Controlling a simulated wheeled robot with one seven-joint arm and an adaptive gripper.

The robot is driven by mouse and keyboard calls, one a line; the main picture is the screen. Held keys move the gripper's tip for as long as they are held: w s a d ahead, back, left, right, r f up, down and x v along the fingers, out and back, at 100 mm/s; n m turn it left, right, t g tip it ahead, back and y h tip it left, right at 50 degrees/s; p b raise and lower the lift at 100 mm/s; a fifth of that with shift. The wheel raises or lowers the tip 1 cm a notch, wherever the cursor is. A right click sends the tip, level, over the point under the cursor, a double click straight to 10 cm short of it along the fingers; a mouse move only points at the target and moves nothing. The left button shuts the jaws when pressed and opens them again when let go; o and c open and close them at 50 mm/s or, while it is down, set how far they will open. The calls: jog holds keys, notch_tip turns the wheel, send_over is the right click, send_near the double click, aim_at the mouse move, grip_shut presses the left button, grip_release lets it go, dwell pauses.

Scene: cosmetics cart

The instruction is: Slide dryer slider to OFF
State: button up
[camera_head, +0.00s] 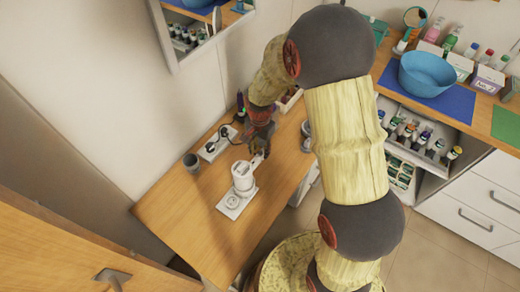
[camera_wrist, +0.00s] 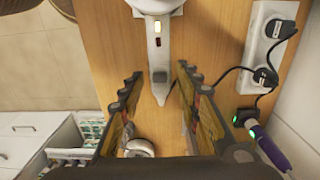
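The white dryer (camera_head: 243,177) stands on a white base (camera_head: 230,209) on the wooden table. In the wrist view its handle (camera_wrist: 157,58) points down toward me. A lit yellow mark (camera_wrist: 157,28) and a dark red mark (camera_wrist: 158,42) show on it, with a grey slider (camera_wrist: 159,77) nearer its narrow end. My gripper (camera_wrist: 158,80) is open, with one finger on each side of the handle's end. Gaps show between both fingers and the handle. In the head view my gripper (camera_head: 260,142) is at the dryer's handle and partly hides it.
A white power strip (camera_wrist: 267,45) with black plugs and cables lies to the right in the wrist view. A purple-handled item (camera_wrist: 268,148) is close to the right finger. The front of the table is clear.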

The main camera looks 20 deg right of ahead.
jog(key=shift+c, duration=0.8)
grip_shut()
